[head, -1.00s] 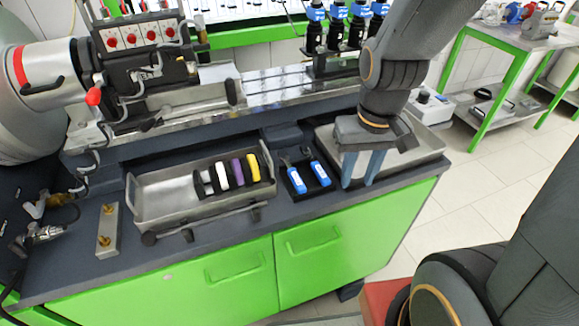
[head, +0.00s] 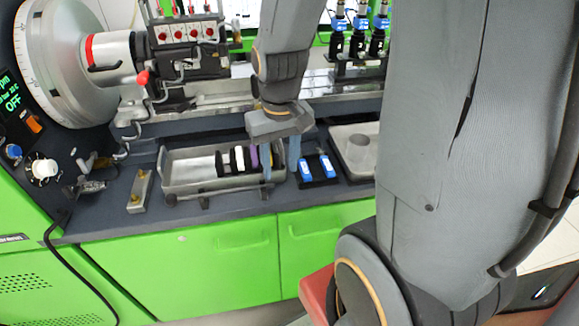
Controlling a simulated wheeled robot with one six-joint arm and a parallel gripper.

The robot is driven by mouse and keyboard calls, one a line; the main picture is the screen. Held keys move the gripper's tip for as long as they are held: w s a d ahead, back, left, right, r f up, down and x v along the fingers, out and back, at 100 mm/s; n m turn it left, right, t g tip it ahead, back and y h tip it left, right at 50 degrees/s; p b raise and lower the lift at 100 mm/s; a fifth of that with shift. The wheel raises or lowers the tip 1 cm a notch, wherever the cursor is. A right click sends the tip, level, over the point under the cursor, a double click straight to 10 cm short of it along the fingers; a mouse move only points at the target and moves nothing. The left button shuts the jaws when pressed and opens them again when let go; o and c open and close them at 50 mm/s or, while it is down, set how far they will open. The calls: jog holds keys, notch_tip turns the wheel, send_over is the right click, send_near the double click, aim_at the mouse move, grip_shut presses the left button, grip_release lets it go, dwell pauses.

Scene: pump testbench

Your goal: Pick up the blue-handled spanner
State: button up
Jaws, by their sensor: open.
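Two blue-handled tools lie side by side in a small black holder (head: 318,182) on the dark bench top. They are the left blue-handled tool (head: 305,169) and the right blue-handled tool (head: 327,167). Their head ends are too small to tell which is the spanner. My gripper (head: 280,172) is open, with its two blue-grey fingers pointing down. In the head view it appears just left of the holder, over the right end of the metal tray (head: 185,182). Nothing shows between the fingers, and its height above the bench is hard to judge.
The metal tray holds a white-handled tool (head: 240,159), a purple one (head: 254,157) and black pieces. A second metal tray (head: 357,150) lies right of the holder, partly hidden by my arm. A small block with brass fittings (head: 140,190) stands at the left.

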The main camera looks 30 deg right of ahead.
jog(key=m+p, duration=0.2)
jog(key=p, duration=0.1)
send_near(304, 165)
jog(key=shift+w+f+g, duration=0.1)
jog(key=shift+w+g, duration=0.1)
jog(key=shift+g, duration=0.1)
jog(key=shift+w+f+p, duration=0.1)
jog(key=shift+f+p, duration=1.2)
jog(key=shift+f, duration=2.55)
grip_shut()
